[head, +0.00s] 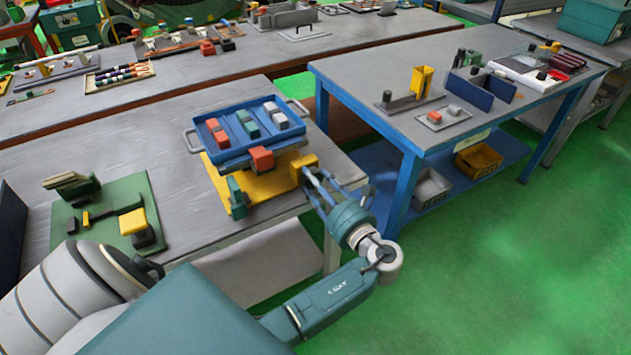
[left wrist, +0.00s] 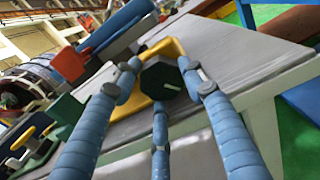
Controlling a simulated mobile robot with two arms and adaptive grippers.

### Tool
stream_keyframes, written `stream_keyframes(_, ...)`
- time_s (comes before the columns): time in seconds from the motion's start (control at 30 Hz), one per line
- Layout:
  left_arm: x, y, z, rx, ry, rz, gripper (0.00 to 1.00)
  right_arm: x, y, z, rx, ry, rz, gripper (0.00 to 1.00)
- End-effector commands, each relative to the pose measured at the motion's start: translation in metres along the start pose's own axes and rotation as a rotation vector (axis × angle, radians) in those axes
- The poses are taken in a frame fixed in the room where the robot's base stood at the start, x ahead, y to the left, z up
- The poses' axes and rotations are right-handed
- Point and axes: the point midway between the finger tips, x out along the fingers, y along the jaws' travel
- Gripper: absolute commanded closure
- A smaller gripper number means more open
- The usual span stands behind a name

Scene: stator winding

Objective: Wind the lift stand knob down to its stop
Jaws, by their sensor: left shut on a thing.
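The lift stand (head: 257,190) is yellow and stands near the right end of the near grey table, with a blue tray on top. Its dark knob (left wrist: 160,84) shows in the left wrist view in front of a yellow bracket, with a pale mark on its face. In the left wrist view the three fingers of this gripper (left wrist: 158,80) are closed around the knob. My right gripper is not in view.
The blue tray (head: 205,136) carries red, teal and grey blocks. A green fixture plate (head: 120,187) lies left on the table. A blue-legged workbench (head: 345,72) with parts stands to the right, across a green floor gap.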

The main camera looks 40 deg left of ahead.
Motion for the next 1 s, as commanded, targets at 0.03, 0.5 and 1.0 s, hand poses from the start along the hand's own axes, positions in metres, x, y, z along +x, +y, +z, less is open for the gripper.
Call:
stream_keyframes(0.03,0.002,-0.004,0.011,-0.011,-0.019,-0.007,0.84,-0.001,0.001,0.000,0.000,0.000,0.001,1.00)
stream_keyframes(0.5,0.001,-0.002,0.006,-0.004,-0.011,-0.003,0.40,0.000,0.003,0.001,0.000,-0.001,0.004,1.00)
stream_keyframes(1.0,-0.075,-0.003,0.004,-0.003,-0.008,-0.005,0.40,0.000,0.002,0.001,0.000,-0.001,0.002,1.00)
